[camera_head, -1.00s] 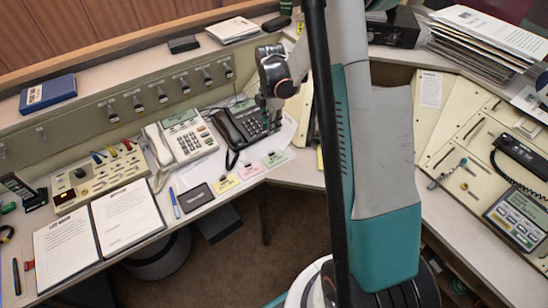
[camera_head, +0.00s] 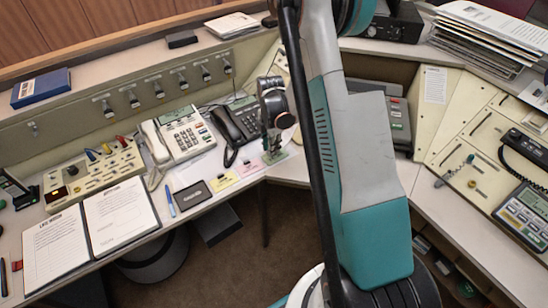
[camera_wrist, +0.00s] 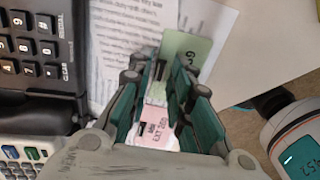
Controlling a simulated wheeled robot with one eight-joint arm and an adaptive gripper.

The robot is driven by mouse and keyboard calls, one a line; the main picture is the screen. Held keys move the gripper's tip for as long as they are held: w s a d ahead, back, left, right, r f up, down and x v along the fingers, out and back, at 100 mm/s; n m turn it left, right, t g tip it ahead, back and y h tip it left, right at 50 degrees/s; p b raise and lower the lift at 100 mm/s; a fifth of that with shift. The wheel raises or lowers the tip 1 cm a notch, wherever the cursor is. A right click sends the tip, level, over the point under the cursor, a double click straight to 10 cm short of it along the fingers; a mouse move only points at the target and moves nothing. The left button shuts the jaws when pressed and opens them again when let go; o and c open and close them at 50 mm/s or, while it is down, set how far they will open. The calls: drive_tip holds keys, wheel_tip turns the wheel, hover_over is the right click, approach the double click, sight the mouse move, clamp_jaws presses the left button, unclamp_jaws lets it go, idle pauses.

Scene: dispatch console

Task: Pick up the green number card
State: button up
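The green number card (camera_head: 281,157) lies at the right end of a row of cards on the desk's front edge. My gripper (camera_head: 271,152) is over it and partly hides it in the head view. In the wrist view the green card (camera_wrist: 200,45) lies at and beyond the fingertips, partly covered by them. My gripper (camera_wrist: 163,72) is open, its two fingers apart with nothing held between them. A pink card (camera_wrist: 155,122) shows through the gap between the fingers. I cannot tell whether the fingertips touch the green card.
The pink card (camera_head: 249,168) and yellow card (camera_head: 223,181) lie left of the green one. A black phone (camera_head: 238,124) and a white phone (camera_head: 181,134) stand behind. A printed sheet (camera_wrist: 115,35) lies beside the green card. The desk edge is close in front.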

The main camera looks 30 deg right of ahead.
drive_tip(key=shift+f, duration=0.35)
clamp_jaws()
drive_tip(key=shift+r, duration=0.1)
